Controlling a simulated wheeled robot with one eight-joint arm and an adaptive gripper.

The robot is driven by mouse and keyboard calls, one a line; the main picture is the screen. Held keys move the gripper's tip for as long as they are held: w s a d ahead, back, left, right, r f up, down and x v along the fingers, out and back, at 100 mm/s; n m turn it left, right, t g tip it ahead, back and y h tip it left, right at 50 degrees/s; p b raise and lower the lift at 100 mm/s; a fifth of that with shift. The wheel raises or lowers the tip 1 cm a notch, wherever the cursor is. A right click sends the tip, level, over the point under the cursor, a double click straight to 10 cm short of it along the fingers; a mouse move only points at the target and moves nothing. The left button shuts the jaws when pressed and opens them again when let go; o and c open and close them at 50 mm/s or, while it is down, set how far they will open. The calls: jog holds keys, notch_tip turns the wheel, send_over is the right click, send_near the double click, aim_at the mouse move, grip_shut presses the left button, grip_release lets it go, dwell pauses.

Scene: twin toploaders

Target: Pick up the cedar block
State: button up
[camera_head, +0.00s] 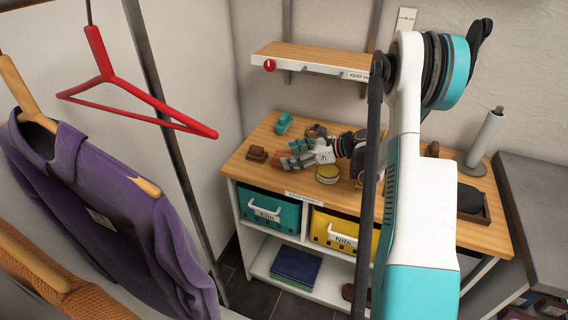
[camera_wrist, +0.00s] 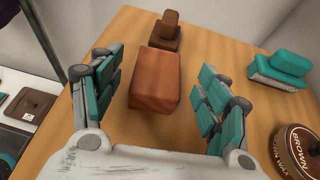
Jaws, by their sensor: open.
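The cedar block (camera_wrist: 154,78), a plain reddish-brown block, lies on the wooden counter in the wrist view. My gripper (camera_wrist: 158,82) is open, with its teal-padded fingers on either side of the block and visible gaps between them and it. In the head view my gripper (camera_head: 292,160) is low over the left part of the counter (camera_head: 252,180), and its fingers mostly hide the block there.
A dark brown knobbed piece (camera_wrist: 167,36) stands just beyond the block. A teal-topped brush (camera_wrist: 282,68) and a round brown wax tin (camera_wrist: 298,150) are to the right. A shelf (camera_head: 310,58) hangs above the counter. Hanging clothes (camera_head: 90,190) are at left.

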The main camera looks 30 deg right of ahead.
jog(key=b+x, duration=0.1)
jog(key=x, duration=0.2)
jog(key=shift+w+a+f, duration=0.15)
jog(key=shift+a+f, duration=0.05)
jog(key=shift+f, duration=0.1)
jog(key=c, duration=1.2)
jog(key=shift+o, duration=0.2)
jog(key=shift+r, duration=0.15)
